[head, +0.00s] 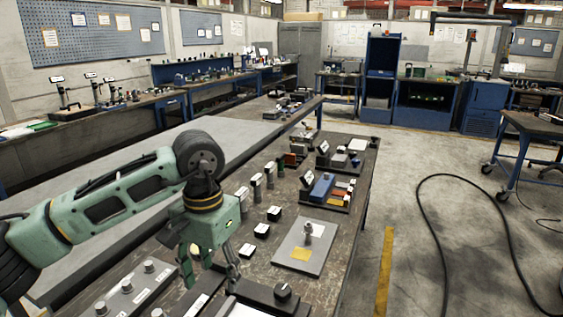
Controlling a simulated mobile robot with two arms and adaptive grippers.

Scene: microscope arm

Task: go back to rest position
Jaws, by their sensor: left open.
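My left arm comes in from the left. Its gripper (209,265) points down over the near part of the workbench (338,212). The gripper is open, with its fingers spread and nothing seen between them. A grey plate (313,238) with a small upright metal part (308,231) and a yellow patch (301,254) lies on the bench to the right of the gripper, apart from it. My right gripper is not in view. I cannot make out a microscope for certain.
A panel with several round knobs (125,287) lies below the gripper at the left. A dark block with a knob (283,291) is close by on the right. Small blocks, a blue box (321,187) and trays fill the bench further back. A black cable (445,240) lies on the open floor.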

